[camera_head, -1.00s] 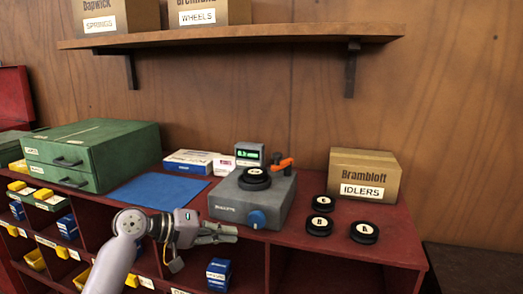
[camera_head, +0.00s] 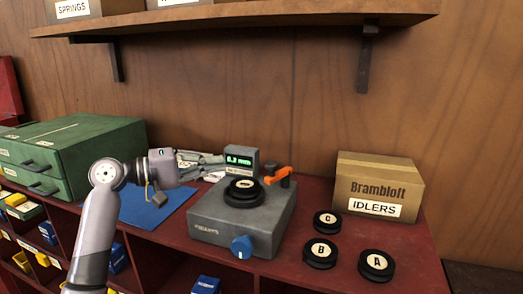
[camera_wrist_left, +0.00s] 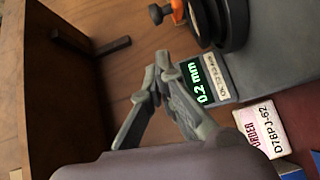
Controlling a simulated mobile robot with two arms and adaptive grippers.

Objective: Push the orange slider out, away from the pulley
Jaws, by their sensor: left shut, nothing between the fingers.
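The orange slider (camera_head: 277,175) sits on a dark post at the back right of a grey gauge box (camera_head: 208,215). It also shows at the top of the left wrist view (camera_wrist_left: 178,10). The black pulley (camera_head: 244,192) lies on top of the box, left of and in front of the slider. My left gripper (camera_head: 222,160) is shut and empty, behind the pulley and beside the small display (camera_head: 242,157). In the left wrist view its fingertips (camera_wrist_left: 160,68) are apart from the slider. The display reads 0.2 mm there. My right gripper is not in view.
Black pulleys C (camera_head: 327,221), B (camera_head: 320,253) and A (camera_head: 376,265) lie right of the box. An IDLERS carton (camera_head: 380,187) stands behind them. A blue mat (camera_head: 150,208) and green drawers (camera_head: 75,150) are to the left. A shelf (camera_head: 250,20) hangs above.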

